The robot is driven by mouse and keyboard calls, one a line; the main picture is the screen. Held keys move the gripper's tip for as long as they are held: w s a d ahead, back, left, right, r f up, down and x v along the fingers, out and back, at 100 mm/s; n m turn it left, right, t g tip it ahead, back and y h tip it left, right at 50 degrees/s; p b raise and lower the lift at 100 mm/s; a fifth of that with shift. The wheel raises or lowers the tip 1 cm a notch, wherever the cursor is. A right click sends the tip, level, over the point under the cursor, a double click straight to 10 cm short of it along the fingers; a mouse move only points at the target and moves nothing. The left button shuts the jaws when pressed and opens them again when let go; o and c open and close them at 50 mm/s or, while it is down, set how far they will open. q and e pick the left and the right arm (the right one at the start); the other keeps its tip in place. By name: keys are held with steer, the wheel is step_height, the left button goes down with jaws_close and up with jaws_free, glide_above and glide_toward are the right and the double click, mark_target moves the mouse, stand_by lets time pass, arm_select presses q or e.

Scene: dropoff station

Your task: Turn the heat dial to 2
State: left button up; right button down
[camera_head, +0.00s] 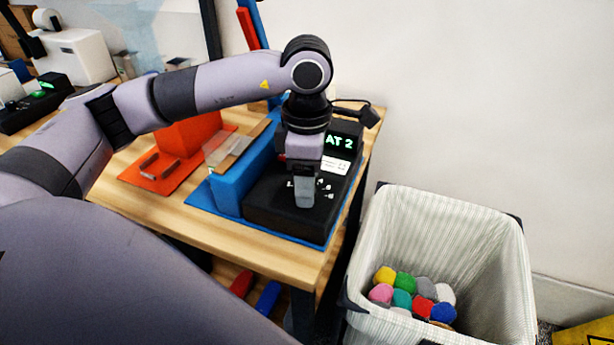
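The black heat device (262,207) sits on a blue mat (290,235) at the right end of the wooden table. Its green display (340,142) shows "AT 2"; the letters before that are hidden behind my arm. My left gripper (304,198) points down over the device's top face, among white dial markings (326,188). The dial itself is hidden behind the fingers. I cannot tell whether the fingers are open, shut, or touching the dial. My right gripper is not in view.
A blue upright block (231,190) stands left of the device, and a red stand (190,133) is further left. A striped bin (470,240) holding several coloured balls stands right of the table. A black plug and cable (368,117) lie behind the device.

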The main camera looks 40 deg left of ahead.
arm_select(q)
steer(key=shift+r, duration=3.55)
steer(key=shift+s, duration=0.1)
